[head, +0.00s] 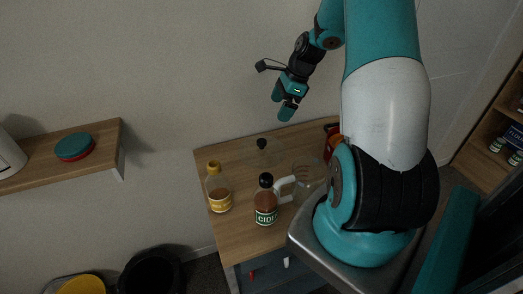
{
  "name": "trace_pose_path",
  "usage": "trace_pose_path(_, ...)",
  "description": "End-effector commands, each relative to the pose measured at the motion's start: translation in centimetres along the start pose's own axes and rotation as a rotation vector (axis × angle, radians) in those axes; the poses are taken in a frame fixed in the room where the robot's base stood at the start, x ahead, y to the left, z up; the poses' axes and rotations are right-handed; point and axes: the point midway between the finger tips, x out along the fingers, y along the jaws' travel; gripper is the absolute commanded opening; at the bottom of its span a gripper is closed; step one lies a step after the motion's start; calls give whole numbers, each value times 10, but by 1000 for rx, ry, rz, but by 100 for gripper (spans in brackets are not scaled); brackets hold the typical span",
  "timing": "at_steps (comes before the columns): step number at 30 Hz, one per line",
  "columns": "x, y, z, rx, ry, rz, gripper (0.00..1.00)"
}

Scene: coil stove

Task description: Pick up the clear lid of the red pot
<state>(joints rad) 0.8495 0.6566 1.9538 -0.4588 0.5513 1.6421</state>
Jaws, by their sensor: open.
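My gripper (282,106) is open and empty, raised in front of the wall above the back of the wooden table. A red and dark object (332,130) shows only in part at the table's back right, behind my arm; I cannot tell whether it is the red pot. A clear piece with a black knob (262,143) stands at the table's back, below my gripper and apart from it. It may be a lid or a stoppered bottle; its outline is too faint to tell.
On the table (236,148) stand a yellow-capped bottle (218,190), a black-capped cider bottle (266,203) and a clear vessel (310,176) with a white handle. A wall shelf (105,137) at left holds a teal and red round container (75,147). A black bin (152,272) is on the floor.

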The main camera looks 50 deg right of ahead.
Motion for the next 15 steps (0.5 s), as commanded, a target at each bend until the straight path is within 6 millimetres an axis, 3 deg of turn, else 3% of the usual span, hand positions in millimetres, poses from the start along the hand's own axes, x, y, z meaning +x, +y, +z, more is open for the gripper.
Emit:
trace_pose_path(9, 71, 2, 3, -6, 0, 7, 100)
trace_pose_path(15, 94, 2, 2, -7, 0, 3, 100)
